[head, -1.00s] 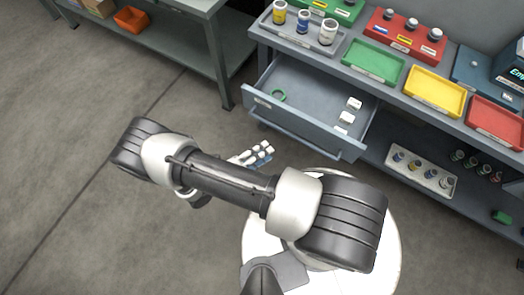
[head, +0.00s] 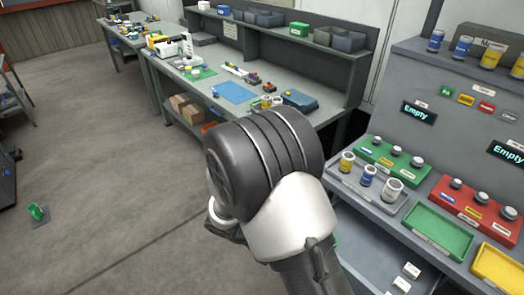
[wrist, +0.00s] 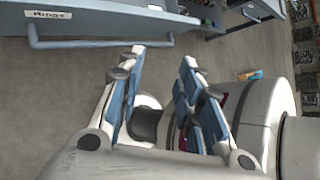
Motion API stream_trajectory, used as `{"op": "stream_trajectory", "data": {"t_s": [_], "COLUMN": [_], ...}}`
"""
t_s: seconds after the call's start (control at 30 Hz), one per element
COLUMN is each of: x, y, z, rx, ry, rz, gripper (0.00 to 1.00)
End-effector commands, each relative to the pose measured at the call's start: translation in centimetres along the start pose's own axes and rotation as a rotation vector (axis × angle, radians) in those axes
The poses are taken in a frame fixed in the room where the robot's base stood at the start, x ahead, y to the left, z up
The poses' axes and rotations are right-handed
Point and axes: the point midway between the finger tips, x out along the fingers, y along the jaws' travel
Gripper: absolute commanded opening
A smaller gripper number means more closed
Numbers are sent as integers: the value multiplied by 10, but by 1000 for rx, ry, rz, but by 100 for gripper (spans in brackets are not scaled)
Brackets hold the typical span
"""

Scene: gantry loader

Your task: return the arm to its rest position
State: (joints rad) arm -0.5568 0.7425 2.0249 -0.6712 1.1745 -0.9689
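My arm fills the lower middle of the head view, with a large dark joint cap and a pale link; the gripper itself cannot be made out there. In the wrist view my gripper (wrist: 158,82) shows two blue-padded fingers standing apart, with nothing held between them. Behind the fingers are pale, rounded parts of my own body and the grey floor. A grey drawer front (wrist: 95,28) with a label and a bar handle lies beyond the fingertips in the wrist view.
In the head view, a station at right carries a grey tray (head: 340,186) of small containers, a green tray (head: 438,231), a yellow tray (head: 497,268) and a red rack (head: 455,214). A long workbench (head: 192,88) stands behind. Floor at left is mostly clear.

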Motion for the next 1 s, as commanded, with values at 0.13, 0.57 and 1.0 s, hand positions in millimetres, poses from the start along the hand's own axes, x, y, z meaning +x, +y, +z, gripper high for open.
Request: {"op": "stream_trajectory", "data": {"t_s": [0.13,0.57,1.0], "x": [-24,-70,-98], "y": [-35,-137,-207], "z": [35,91,102], "rx": [330,1253,1952], "ry": [180,704,1204], "rz": [37,63,31], "gripper": [33,33,33]}}
